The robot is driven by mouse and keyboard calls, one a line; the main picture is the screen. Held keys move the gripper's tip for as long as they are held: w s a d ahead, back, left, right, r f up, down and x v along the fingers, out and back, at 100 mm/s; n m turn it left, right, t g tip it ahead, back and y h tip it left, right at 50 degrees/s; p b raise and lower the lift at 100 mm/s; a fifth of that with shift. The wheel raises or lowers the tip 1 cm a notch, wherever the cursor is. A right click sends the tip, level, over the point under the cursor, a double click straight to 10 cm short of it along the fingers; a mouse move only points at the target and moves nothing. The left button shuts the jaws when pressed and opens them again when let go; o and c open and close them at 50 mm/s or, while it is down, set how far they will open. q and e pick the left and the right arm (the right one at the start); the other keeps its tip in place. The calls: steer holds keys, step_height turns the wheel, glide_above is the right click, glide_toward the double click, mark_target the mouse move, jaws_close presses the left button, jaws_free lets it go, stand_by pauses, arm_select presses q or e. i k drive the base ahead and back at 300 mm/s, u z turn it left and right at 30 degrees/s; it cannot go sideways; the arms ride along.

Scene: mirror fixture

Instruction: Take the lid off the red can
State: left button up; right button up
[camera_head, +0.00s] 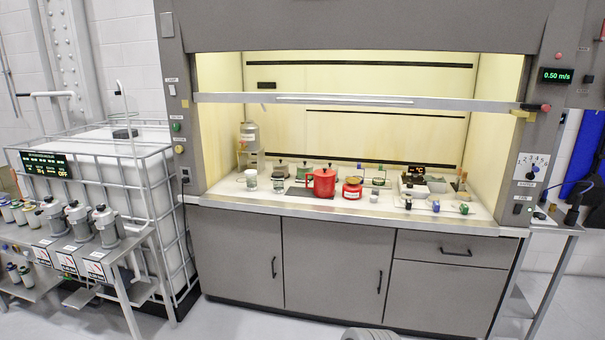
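A red can (321,184) stands upright on the white worktop of the fume hood, near its front middle. A small dark knob-like shape shows at its top; at this size I cannot tell the lid's edge from the can. A shorter red jar (352,189) with a pale label band stands just to its right, apart from it. Neither of my grippers is in view, and nothing is touching the can.
The hood's sash bar (345,99) crosses above the worktop (335,208). Small bottles and jars stand left of the can, including a large clear bottle (249,140). Several small items crowd the right. Grey cabinets (333,265) are below; a caged white tank (110,160) stands left.

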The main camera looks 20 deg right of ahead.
mark_target(324, 173)
steer(key=u, duration=0.1)
steer(key=i, duration=2)
steer(key=z, duration=1.45)
steer(key=i, duration=0.85)
steer(key=z, duration=0.9)
